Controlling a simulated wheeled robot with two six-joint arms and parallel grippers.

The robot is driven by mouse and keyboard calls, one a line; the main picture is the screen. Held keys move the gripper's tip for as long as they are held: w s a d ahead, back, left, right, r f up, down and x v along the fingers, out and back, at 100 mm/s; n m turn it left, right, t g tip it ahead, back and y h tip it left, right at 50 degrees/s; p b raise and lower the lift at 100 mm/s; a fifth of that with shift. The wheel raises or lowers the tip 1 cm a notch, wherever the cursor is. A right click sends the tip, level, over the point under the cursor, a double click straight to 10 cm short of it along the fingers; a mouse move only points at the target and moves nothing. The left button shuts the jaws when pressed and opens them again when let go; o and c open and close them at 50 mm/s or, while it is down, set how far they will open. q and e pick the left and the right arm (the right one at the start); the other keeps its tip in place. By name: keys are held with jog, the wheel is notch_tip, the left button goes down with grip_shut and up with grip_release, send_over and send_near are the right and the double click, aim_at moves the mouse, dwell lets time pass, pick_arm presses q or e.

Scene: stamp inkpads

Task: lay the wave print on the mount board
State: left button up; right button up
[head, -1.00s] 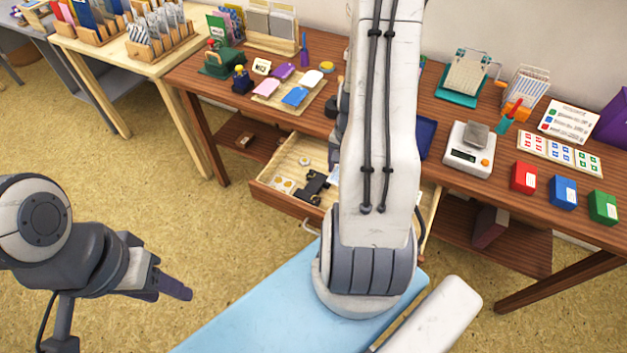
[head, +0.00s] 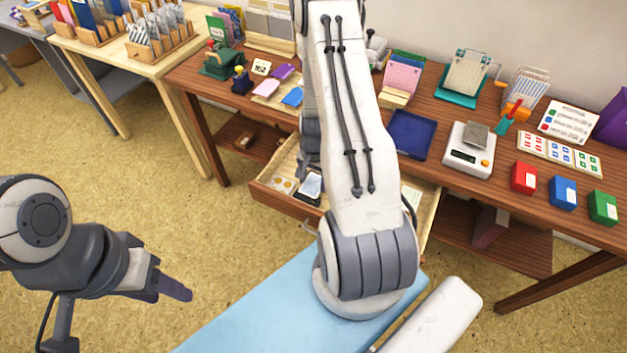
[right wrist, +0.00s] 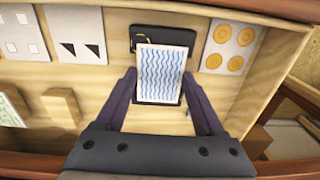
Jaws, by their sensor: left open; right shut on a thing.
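The wave print (right wrist: 161,72), a white card with blue wavy lines, is between the fingertips of my right gripper (right wrist: 160,75) in the right wrist view. My right gripper is shut on it. A dark board (right wrist: 146,32) in the drawer shows behind and around the print, mostly hidden by it. I cannot tell whether the print touches the board. In the head view a pale card with a dark edge (head: 312,186) shows at this spot in the drawer. My left gripper (head: 174,287) is open and empty over the floor at the left.
The open drawer (head: 283,203) also holds a circle card (right wrist: 229,47), a triangle card (right wrist: 81,40), a square card (right wrist: 22,33) and a wooden block (right wrist: 61,107). Above it, the table holds a blue tray (head: 409,134), a scale (head: 463,158) and several ink pads.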

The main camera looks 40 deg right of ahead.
aim_at(314, 186)
jog(key=shift+f, duration=0.15)
jog(key=o, duration=1.3)
jog(key=shift+r, duration=0.5)
notch_tip(314, 186, up, 11)
jog(key=shift+s+r+p, duration=0.15)
jog(key=shift+r+p, duration=0.05)
jog(key=shift+p, duration=0.4)
